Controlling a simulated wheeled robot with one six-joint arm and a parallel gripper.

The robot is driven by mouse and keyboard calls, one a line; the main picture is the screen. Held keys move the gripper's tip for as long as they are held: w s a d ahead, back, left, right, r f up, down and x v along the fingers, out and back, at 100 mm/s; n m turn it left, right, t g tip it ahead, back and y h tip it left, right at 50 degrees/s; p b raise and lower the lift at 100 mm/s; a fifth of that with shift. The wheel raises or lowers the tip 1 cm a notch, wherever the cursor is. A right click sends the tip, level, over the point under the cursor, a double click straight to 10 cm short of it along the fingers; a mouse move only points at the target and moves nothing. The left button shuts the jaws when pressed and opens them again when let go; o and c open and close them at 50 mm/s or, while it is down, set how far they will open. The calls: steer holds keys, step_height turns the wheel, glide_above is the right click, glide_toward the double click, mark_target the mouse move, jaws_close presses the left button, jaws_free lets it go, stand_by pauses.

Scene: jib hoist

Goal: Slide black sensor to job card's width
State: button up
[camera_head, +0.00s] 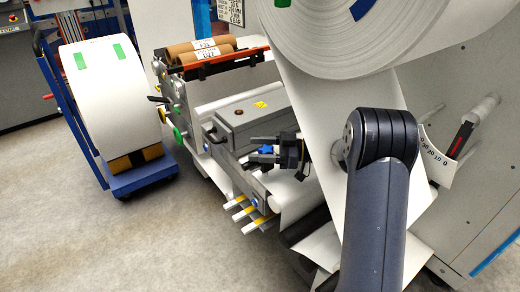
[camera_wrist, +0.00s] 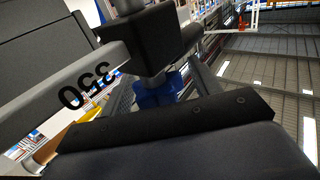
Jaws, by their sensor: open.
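The black sensor (camera_wrist: 145,40) is a block on a grey bar (camera_wrist: 75,88) in the wrist view. A blue knob (camera_wrist: 157,90) sits at the block's underside in this view. In the head view my gripper (camera_head: 254,149) is open, its two fingers pointing left above the grey machine table, close to the blue knob (camera_head: 265,150). I cannot tell whether they touch it. The sensor is hard to make out there. A white card with print (camera_head: 231,12), perhaps the job card, is cut off at the top edge; its print is too small to read surely.
A large white roll (camera_head: 345,40) and its web hang behind my arm. Brown cores (camera_head: 203,48) lie in a rack behind the table (camera_head: 240,115). Yellow-and-white rods (camera_head: 250,215) stick out below. A blue cart (camera_head: 140,178) carries another roll at left. The front-left floor is clear.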

steer(key=shift+c, duration=0.3)
steer(key=c, duration=0.9)
